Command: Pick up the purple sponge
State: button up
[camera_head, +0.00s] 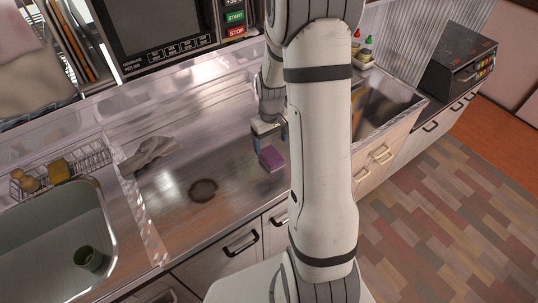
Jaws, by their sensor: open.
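The purple sponge (271,159) is a small block at the middle of the picture, on or just above the metal counter (225,143), close to my arm. My gripper (264,137) is open right at the sponge, with its fingers at the sponge's upper end. I cannot tell whether the fingers touch the sponge or stand around it. My own arm hides the area just right of the sponge.
A grey cloth (149,153) and a dark round mark (203,190) are left on the counter. A microwave (165,30) stands behind. The counter between cloth and sponge is clear.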

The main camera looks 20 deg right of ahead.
aim_at(272, 154)
jog(key=shift+s+f+p, duration=0.15)
jog(key=shift+f+p, duration=0.5)
jog(key=shift+f, duration=2.9)
jog(key=shift+c, duration=0.2)
jog(key=c, duration=1)
notch_tip(272, 154, up, 10)
jog(key=shift+b, duration=0.6)
